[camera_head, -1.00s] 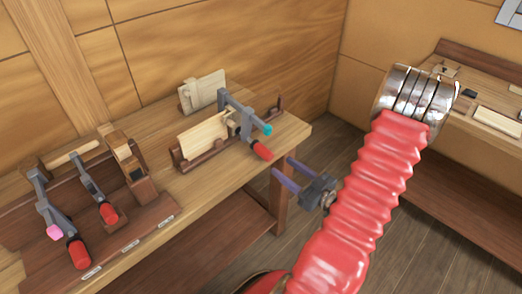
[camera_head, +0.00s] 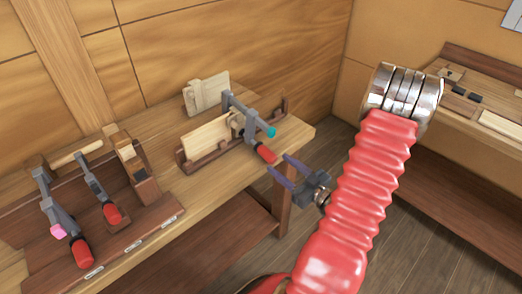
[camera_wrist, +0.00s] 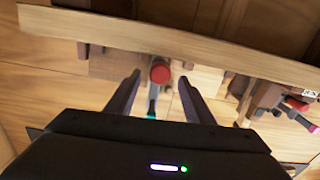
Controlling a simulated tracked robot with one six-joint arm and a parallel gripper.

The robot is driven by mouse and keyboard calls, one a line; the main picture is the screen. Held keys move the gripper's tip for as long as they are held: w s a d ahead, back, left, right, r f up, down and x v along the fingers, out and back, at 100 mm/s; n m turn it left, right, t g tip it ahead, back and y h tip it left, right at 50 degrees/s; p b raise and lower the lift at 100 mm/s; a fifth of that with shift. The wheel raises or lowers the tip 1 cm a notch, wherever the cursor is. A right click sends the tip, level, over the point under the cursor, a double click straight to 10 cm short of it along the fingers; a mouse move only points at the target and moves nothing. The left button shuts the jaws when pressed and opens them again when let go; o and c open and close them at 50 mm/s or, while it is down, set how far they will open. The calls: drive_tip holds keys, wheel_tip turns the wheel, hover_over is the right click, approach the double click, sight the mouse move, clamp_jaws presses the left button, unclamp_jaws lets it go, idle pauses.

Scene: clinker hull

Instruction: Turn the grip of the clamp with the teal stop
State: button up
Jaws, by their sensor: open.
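The clamp with the teal stop (camera_head: 240,110) is a grey bar clamp gripping a pale board at the right part of the workbench. Its teal stop (camera_head: 271,132) and red grip (camera_head: 266,154) stick out over the bench's front edge. My gripper (camera_head: 279,166) is open and empty, its two dark fingers pointing at the red grip from the front right, with the tips very near it. I cannot tell whether the fingers touch the grip.
A clamp with a pink stop (camera_head: 57,231) and another red-gripped clamp (camera_head: 111,213) stand in a brown rack on the bench's left. A wooden plane (camera_head: 131,165) stands beside them. A second bench (camera_head: 500,123) is at the right. Floor is clear between the benches.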

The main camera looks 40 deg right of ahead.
sight(261, 150)
drive_tip(key=shift+w+a, duration=0.1)
drive_tip(key=shift+w, duration=5.15)
drive_tip(key=shift+c, duration=0.3)
drive_tip(key=c, duration=1)
drive_tip(key=shift+m, duration=0.3)
drive_tip(key=shift+a+m+y, duration=0.1)
drive_tip(key=shift+m+y, duration=0.3)
drive_tip(key=shift+m, duration=1.3)
drive_tip(key=o, duration=1.1)
drive_tip(key=shift+c, duration=0.2)
